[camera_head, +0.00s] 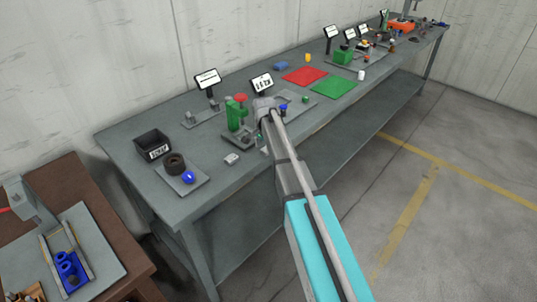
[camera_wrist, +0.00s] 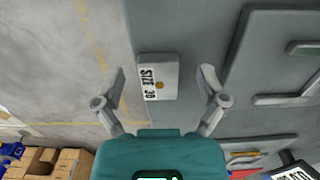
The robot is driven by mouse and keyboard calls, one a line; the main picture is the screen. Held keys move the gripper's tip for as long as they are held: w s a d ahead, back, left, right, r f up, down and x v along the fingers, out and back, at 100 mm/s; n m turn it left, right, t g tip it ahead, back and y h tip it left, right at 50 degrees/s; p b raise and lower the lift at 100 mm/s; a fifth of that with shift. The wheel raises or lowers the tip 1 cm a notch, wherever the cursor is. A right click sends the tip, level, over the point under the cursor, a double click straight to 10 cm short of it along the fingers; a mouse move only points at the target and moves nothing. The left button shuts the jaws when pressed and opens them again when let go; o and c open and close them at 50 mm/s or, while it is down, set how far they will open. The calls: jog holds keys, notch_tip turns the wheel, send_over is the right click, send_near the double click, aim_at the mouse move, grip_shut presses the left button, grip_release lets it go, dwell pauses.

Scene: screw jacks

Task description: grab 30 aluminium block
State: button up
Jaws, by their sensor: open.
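My gripper (camera_wrist: 160,80) is open, with one finger on each side of the block in the picture. Neither finger visibly touches it. In the head view a small pale block (camera_head: 231,159) sits near the bench's front edge; I cannot tell for sure that it is the same one. My gripper's fingers are mostly hidden behind my arm there.
A green screw jack (camera_head: 236,115) with a red top stands on a plate by my arm. A black bin (camera_head: 152,143) and a dark ring (camera_head: 175,163) are to the left. Red (camera_head: 304,75) and green (camera_head: 334,87) mats lie to the right. In the wrist view a plate (camera_wrist: 245,75) lies right of the block.

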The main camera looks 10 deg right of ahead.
jog(key=shift+f, duration=0.15)
dwell(0.5)
grip_shut()
dwell(0.5)
jog(key=shift+r+p, duration=1.05)
jog(key=s+a+r+p, duration=0.1)
jog(key=s+r+p, duration=0.9)
jog(key=s, duration=0.4)
jog(key=shift+a+r+p, duration=0.15)
jog(key=shift+r+p, duration=0.25)
jog(key=shift+r, duration=0.05)
